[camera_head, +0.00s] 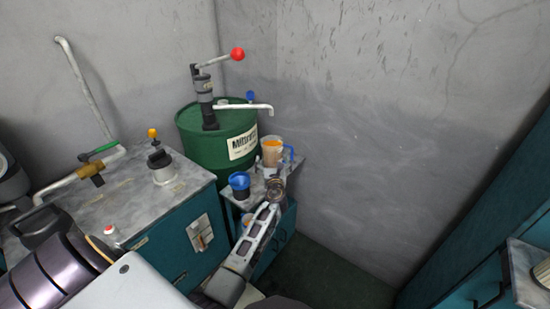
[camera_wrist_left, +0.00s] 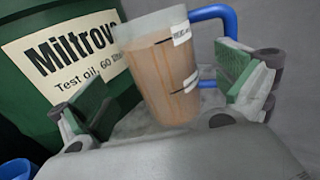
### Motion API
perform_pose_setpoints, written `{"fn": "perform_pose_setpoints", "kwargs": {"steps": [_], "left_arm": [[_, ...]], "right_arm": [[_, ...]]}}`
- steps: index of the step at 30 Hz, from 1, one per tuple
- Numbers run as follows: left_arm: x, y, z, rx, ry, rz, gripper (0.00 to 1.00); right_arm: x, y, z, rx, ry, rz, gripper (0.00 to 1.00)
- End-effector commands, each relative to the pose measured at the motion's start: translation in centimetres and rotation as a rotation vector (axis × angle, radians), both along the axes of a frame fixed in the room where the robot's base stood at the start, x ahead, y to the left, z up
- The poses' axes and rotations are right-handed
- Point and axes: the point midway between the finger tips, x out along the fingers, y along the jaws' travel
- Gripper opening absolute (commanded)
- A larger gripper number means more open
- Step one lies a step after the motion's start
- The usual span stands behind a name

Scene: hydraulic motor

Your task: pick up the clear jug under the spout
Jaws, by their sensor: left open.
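The clear jug (camera_head: 271,152) holds orange-brown liquid and has a blue handle on its right side. It stands upright on a small grey-topped stand, below the end of the white spout (camera_head: 245,107) of the green drum's pump. In the left wrist view the jug (camera_wrist_left: 165,75) is large and close, looking slightly tilted in the picture. My left gripper (camera_wrist_left: 160,98) is open, with one green-padded finger left of the jug and the other right of it, near the handle. In the head view my left gripper (camera_head: 273,178) is just in front of the jug and partly hides it. My right gripper is not in view.
The green drum (camera_head: 205,150) stands directly behind and left of the jug. A teal cabinet with a grey top (camera_head: 115,200) is at left. The wall is close behind at right.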

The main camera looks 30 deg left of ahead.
Motion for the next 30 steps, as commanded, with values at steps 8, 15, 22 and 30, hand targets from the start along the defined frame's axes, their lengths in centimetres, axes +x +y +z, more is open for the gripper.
{"fn": "perform_pose_setpoints", "kwargs": {"steps": [8, 15, 22, 30], "left_arm": [[1.8, 1.2, 0.0, -0.001, -0.001, 0.001, 1.00], [3.4, 2.2, 0.0, 0.000, 0.000, 0.000, 1.00], [3.9, 2.7, 0.0, -0.001, 0.001, 0.001, 1.00], [3.9, 2.7, 0.0, 0.000, 0.000, 0.000, 1.00]], "right_arm": [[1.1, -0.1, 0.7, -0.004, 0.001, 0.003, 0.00], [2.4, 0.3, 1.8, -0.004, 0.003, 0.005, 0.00], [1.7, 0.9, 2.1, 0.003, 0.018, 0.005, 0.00], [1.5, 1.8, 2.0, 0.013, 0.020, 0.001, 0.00]]}}
